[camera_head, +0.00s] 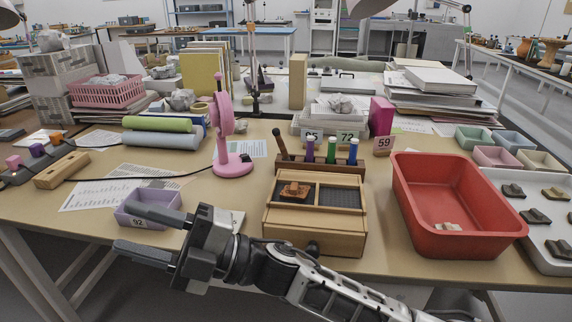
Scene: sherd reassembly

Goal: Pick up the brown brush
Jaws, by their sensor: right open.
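A slim brown handle (280,143), which looks like the brown brush, stands tilted to the left in the wooden rack (318,168) at the back of the wooden box. Its lower end is hidden in the rack. My right gripper (124,228) is open and empty at the table's front left, beside the small lilac tray marked 92 (135,220). It is well to the left of the brown handle and nearer to me, not touching it. My left gripper is not in view.
Several capped tubes (331,150) stand beside the handle in the rack. The wooden box (316,220) holds a brown piece (294,190). A pink magnifier or fan stand (232,166) is to the left. A red tub (401,200) stands to the right.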

